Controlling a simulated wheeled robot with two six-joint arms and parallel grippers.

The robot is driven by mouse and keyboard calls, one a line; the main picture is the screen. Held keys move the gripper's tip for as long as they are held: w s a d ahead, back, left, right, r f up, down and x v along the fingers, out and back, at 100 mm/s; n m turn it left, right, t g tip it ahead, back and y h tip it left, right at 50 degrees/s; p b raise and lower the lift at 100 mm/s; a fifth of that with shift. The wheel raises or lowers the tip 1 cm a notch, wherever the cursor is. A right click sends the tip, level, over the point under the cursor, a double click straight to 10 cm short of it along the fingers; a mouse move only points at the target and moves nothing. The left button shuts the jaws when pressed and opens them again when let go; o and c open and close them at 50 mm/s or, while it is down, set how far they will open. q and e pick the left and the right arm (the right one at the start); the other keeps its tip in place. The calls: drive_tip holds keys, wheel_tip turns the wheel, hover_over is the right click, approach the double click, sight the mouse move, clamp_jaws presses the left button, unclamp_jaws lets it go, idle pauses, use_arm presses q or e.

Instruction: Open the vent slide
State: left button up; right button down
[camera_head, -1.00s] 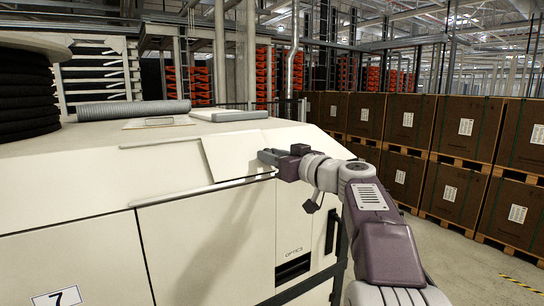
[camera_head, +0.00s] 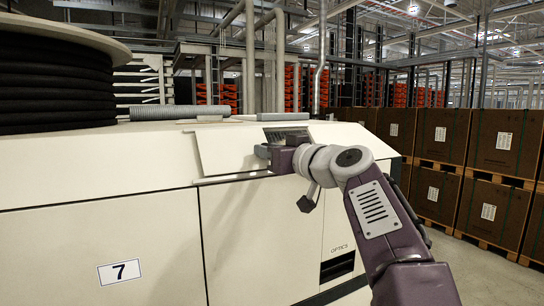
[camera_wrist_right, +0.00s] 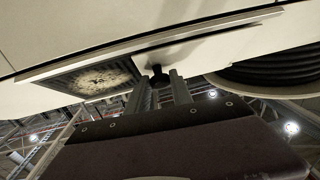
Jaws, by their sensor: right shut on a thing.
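The vent slide (camera_head: 228,150) is a flat cream panel on the sloped upper face of the cream machine, between two thin rails. In the right wrist view the slide (camera_wrist_right: 215,35) carries a small black knob (camera_wrist_right: 158,78). My right gripper (camera_head: 263,152) is at the slide's right part, and in the wrist view its two grey fingers (camera_wrist_right: 160,84) are shut on the knob. A dark vent grille (camera_head: 275,135) shows uncovered to the right of the slide; it also shows in the wrist view (camera_wrist_right: 95,80). My left gripper is not in view.
A large reel of black hose (camera_head: 55,80) stands on the machine at left. A grey ribbed tube (camera_head: 178,112) and a grey flat block (camera_head: 283,116) lie on top. Brown crates on pallets (camera_head: 440,135) stand at right beyond open floor.

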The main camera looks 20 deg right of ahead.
drive_tip(key=shift+a, duration=0.55)
drive_tip(key=c, duration=1.1)
unclamp_jaws()
drive_tip(key=shift+a, duration=0.1)
drive_tip(key=shift+c, duration=0.2)
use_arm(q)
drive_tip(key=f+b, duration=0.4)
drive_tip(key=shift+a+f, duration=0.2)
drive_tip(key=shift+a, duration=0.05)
use_arm(e)
drive_tip(key=s+d, duration=0.2)
drive_tip(key=s, duration=0.6)
drive_tip(key=shift+s, duration=0.3)
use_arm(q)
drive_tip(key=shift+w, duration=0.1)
use_arm(e)
drive_tip(key=shift+f, duration=0.1)
